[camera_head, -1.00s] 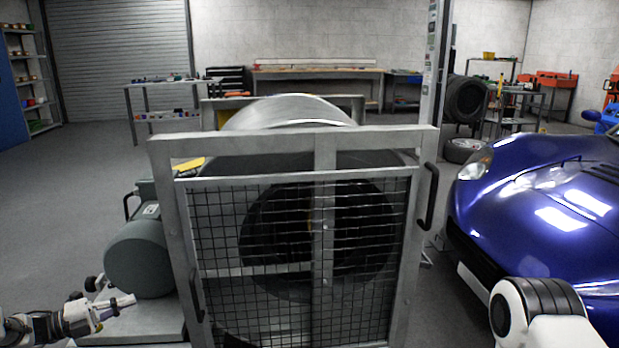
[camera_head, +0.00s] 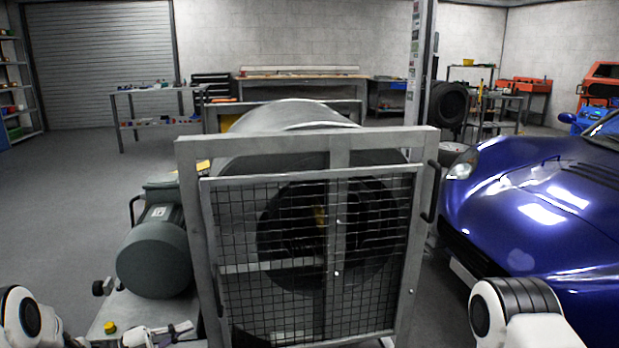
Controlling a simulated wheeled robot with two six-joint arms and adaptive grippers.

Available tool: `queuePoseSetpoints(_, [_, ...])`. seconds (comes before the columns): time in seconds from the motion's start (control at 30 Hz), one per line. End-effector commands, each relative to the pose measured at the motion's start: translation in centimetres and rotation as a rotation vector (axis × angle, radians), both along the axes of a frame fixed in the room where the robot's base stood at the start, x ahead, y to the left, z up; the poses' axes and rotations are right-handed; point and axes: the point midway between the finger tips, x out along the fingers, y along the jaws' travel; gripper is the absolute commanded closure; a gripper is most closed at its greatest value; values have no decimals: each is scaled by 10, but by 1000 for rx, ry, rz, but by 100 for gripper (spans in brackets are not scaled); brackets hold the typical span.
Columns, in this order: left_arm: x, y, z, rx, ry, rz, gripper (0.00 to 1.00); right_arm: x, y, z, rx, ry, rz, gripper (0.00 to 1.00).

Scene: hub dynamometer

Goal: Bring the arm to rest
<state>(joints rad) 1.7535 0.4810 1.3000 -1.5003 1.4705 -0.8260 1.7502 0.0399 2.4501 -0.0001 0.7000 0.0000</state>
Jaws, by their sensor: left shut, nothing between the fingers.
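My left gripper (camera_head: 184,329) is low at the left, shut and empty. It shows just in front of the metal base beside the dynamometer cage (camera_head: 188,190), partly cut off by the bottom edge. A white joint of my left arm shows in the lower left corner. My right arm shows only as a white and black joint at the lower right. Its gripper is out of view. The cage has a mesh front and a dark drum (camera_head: 290,225) behind it.
A green-grey motor (camera_head: 150,258) and a yellow knob (camera_head: 110,327) are close to my left gripper. A blue car (camera_head: 500,200) stands at the right near my right arm. Open floor (camera_head: 60,200) lies at the left. Benches (camera_head: 300,85) line the back wall.

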Motion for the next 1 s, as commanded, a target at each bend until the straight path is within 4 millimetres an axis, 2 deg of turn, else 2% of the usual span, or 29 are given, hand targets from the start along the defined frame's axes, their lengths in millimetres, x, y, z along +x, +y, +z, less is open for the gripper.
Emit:
queuePoseSetpoints(0.03, [-5, -27, -13, -39, 85, 18, 100, 0, 0, 0, 0, 0, 0, 54])
queuePoseSetpoints(0.13, [-24, -77, -51, -120, 349, 121, 100, 0, 0, 0, 0, 0, 0, 54])
queuePoseSetpoints(0.17, [-36, -92, -67, -141, 456, 168, 100, 0, 0, 0, 0, 0, 0, 54])
queuePoseSetpoints(0.23, [-74, -117, -109, -175, 738, 310, 100, 0, 0, 0, 0, 0, 0, 54])
queuePoseSetpoints(0.33, [-147, -125, -160, -179, 1111, 554, 100, 0, 0, 0, 0, 0, 0, 54])
queuePoseSetpoints(0.4, [-198, -118, -181, -170, 1312, 727, 100, 0, 0, 0, 0, 0, 0, 54])
queuePoseSetpoints(0.5, [-263, -102, -197, -155, 1523, 956, 100, 0, 0, 0, 0, 0, 0, 54])
queuePoseSetpoints(0.7, [-366, -65, -196, -170, 1792, 1403, 100, 0, 0, 0, 0, 0, 0, 54])
queuePoseSetpoints(0.77, [-392, -54, -193, -199, 1850, 1558, 100, 0, 0, 0, 0, 0, 0, 54])
queuePoseSetpoints(0.8, [-403, -47, -193, -259, 1889, 1688, 100, 0, 0, 0, 0, 0, 0, 54])
queuePoseSetpoints(0.9, [-401, -48, -151, -286, 1895, 1694, 100, -1, 0, 42, 0, 1, 0, 54])
queuePoseSetpoints(1.0, [-401, -49, -122, -285, 1894, 1691, 100, 1, 0, 72, 0, -1, 0, 54])
